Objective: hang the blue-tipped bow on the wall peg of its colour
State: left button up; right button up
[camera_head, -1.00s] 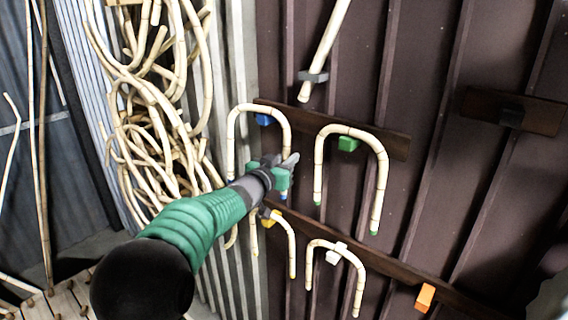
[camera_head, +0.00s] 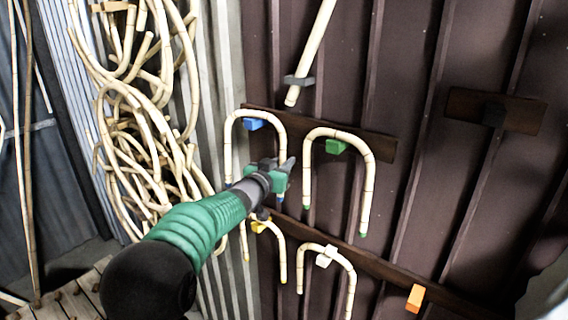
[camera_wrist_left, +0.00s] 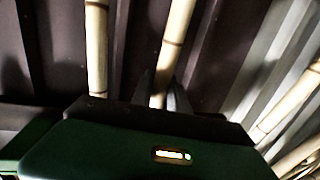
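The blue-tipped bow (camera_head: 229,142) is upright, an arch with its legs down, in front of the dark wall. The blue peg (camera_head: 252,124) shows just under its top curve; I cannot tell whether they touch. My left gripper (camera_head: 285,172) is shut on the bow's right leg, low down, with the blue tip (camera_head: 280,198) just below the fingers. In the left wrist view this leg (camera_wrist_left: 172,50) runs between the two fingers (camera_wrist_left: 160,95). My right gripper is not in view.
A green-tipped bow (camera_head: 366,180) hangs on the green peg (camera_head: 336,146) just right. Below, bows hang at the yellow peg (camera_head: 259,226) and white peg (camera_head: 325,257). The orange peg (camera_head: 415,298) is bare. Rattan coils (camera_head: 150,130) crowd the left.

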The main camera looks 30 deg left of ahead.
pick_arm(q)
jog(key=o, duration=0.4)
jog(key=shift+w, duration=0.1)
jog(key=s+b, duration=0.1)
jog(key=s, duration=0.4)
jog(key=s+d+b, duration=0.1)
jog(key=s+b, duration=0.1)
jog(key=s, duration=0.4)
jog(key=s+d+b, duration=0.1)
jog(key=s, duration=0.4)
jog(key=shift+s+r, duration=0.35)
jog(key=shift+r, duration=0.05)
jog(key=s+p, duration=0.1)
jog(key=s, duration=0.2)
jog(key=s+p, duration=0.1)
jog(key=s, duration=0.2)
jog(key=s+p, duration=0.1)
jog(key=s, duration=0.2)
jog(key=shift+a, duration=0.4)
